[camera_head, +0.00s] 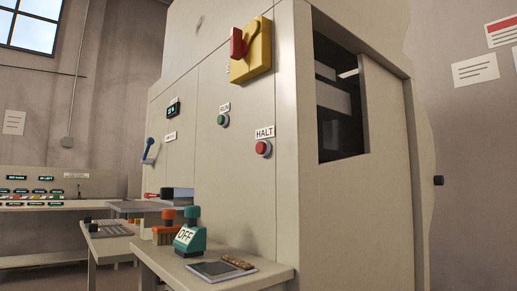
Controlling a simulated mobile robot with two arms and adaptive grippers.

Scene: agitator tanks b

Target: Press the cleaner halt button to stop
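The red halt button (263,148) sits in a grey ring on the front panel of a large beige cabinet (240,190). A white label (265,132) reading HALT is just above it. A green button (223,119) under a label reading RUN is to its upper left. Neither of my grippers shows in the head view, and nothing covers the halt button.
A yellow switch with a red handle (237,44) juts out above the buttons. A low table (265,275) below holds a teal OFF block (190,237), an orange-topped item (166,227) and a flat tray (212,270). A blue lever (149,151) is further left.

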